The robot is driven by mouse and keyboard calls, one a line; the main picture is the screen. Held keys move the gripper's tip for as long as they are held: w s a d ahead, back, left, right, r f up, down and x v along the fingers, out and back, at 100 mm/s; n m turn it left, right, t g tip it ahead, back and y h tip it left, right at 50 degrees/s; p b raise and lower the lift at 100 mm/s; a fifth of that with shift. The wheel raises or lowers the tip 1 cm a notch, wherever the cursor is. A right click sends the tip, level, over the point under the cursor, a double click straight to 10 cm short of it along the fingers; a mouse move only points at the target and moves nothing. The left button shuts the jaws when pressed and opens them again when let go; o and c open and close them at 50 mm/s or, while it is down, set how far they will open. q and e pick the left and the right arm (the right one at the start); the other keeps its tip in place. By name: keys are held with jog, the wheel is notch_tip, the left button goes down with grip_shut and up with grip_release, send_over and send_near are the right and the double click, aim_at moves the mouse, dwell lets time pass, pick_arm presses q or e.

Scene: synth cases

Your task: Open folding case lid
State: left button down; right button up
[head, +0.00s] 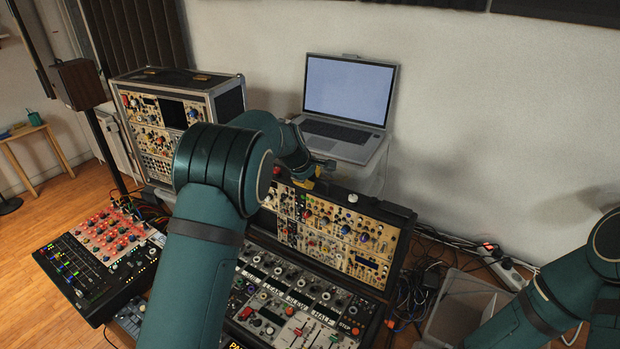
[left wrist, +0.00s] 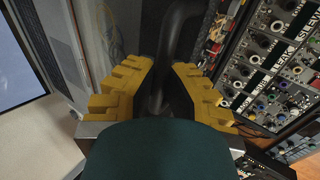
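The folding case (head: 290,300) stands in the middle of the head view. Its raised lid part (head: 335,235), full of cream and black modules, leans up behind the lower panel of knobs and faders. My left gripper (head: 303,183) is at the lid's top edge, left of its middle, partly hidden by my own arm. In the left wrist view its yellow fingers (left wrist: 163,78) are apart, with a dark curved bar (left wrist: 172,40) between and beyond them. I cannot tell whether they touch it. My right arm shows at the right edge; its gripper is out of view.
A laptop (head: 347,95) stands on a stand close behind the lid. A second module case (head: 170,115) is at the back left, a mixer (head: 95,262) at the left. A grey bin (head: 462,305) and cables (head: 420,280) lie to the right.

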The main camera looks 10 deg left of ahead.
pick_arm(q)
jog(key=shift+w+r, duration=0.1)
jog(key=shift+r, duration=0.15)
jog(key=c, duration=1)
grip_release()
jog(key=shift+s, duration=0.2)
jog(key=shift+f, duration=0.1)
jog(key=v, duration=1.2)
